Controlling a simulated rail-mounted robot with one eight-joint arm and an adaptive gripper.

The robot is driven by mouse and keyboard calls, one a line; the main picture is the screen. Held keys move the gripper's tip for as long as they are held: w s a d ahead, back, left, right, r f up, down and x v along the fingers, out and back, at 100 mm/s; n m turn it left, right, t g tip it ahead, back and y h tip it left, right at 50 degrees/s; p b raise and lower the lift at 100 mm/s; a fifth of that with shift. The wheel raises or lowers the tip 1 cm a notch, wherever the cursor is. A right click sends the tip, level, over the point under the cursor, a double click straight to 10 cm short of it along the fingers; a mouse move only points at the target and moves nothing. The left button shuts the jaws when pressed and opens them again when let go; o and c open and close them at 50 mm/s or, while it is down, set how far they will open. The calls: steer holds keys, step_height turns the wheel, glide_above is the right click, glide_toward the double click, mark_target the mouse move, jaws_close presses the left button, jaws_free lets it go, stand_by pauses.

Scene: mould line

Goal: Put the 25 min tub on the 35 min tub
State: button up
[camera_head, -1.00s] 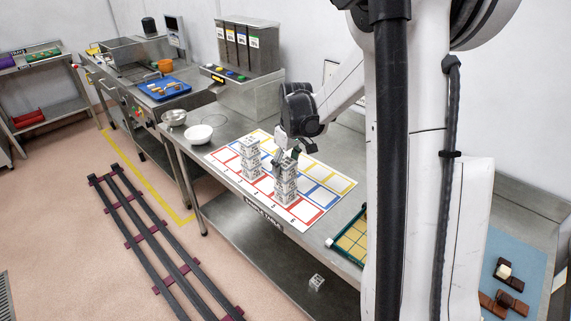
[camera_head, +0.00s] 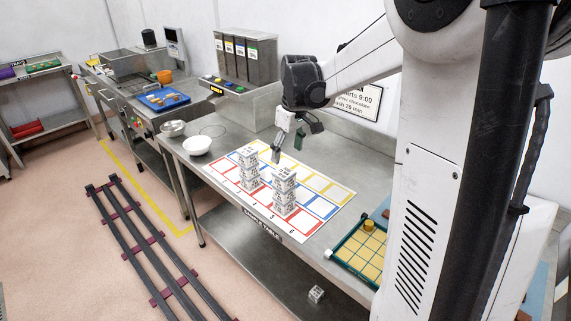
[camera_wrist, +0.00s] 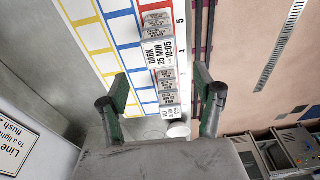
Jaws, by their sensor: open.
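Two stacks of white printed tubs stand on the mat (camera_head: 322,207) in the head view, a left stack (camera_head: 249,172) and a right stack (camera_head: 285,192). In the wrist view the 25 min tub (camera_wrist: 161,52) shows a label reading DARK, 25 MIN, 10:05. It lies ahead of the gap between my fingers, with more tubs above and below it in the picture. I cannot tell which tub is the 35 min tub. My gripper (camera_head: 288,152) is open and empty, just behind and above the stacks. Its two fingers also show in the wrist view (camera_wrist: 162,100).
A white bowl (camera_head: 196,146) and a metal bowl (camera_head: 172,128) stand on the table left of the mat. A tray with yellow squares (camera_head: 358,250) lies to the right. A loose tub (camera_head: 316,294) is low down below the table. Dispensers (camera_head: 246,58) stand behind.

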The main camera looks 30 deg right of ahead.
steer(key=s+a+r+m+t, duration=0.1)
steer(key=s+a+r, duration=0.3)
steer(key=s+a, duration=0.15)
steer(key=s+a+r+t, duration=0.1)
steer(key=s+a+r, duration=0.2)
steer(key=s+a, duration=0.25)
steer(key=s+a+f+m+t, duration=0.2)
steer(key=s+a, duration=0.5)
steer(key=s, duration=0.5)
steer(key=shift+s+f+t, duration=0.4)
steer(key=shift+f+t, duration=0.2)
steer(key=shift+t, duration=0.1)
steer(key=shift+a, duration=0.1)
